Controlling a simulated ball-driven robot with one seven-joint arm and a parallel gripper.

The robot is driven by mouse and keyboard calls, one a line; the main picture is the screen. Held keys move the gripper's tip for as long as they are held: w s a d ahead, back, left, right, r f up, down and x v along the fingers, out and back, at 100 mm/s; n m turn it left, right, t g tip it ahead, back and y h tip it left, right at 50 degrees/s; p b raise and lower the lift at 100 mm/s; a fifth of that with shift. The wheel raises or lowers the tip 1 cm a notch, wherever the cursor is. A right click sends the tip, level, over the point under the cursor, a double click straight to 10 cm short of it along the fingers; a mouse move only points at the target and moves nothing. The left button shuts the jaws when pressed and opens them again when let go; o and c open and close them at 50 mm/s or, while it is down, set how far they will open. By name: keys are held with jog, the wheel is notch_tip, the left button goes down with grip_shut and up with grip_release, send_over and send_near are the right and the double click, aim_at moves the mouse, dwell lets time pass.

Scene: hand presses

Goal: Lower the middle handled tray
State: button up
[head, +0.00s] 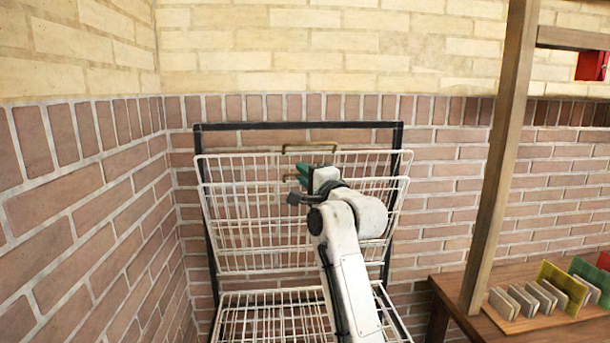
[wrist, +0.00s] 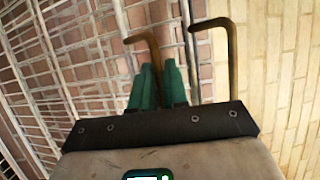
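A rack of white wire trays (head: 240,262) stands in a black frame against the brick wall. Two upper trays are folded up, their top rails close together, the front one being the middle tray (head: 225,188). A brass handle (head: 310,144) rises above the rear rail. The middle tray's brass handle (head: 286,178) is mostly hidden by my gripper (head: 301,170). In the wrist view my green fingers (wrist: 159,75) are close together, with the handle's brown bar (wrist: 143,38) running down between them. The other handle (wrist: 231,50) is to the right, apart from the fingers.
The bottom tray (head: 260,315) lies flat and low in the rack. A wooden table (head: 450,283) with a post (head: 500,150) stands at the right, holding a rack of thin plates (head: 535,298). A brick wall is close on the left.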

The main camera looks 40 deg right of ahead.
grip_shut()
jog(key=shift+f, duration=0.1)
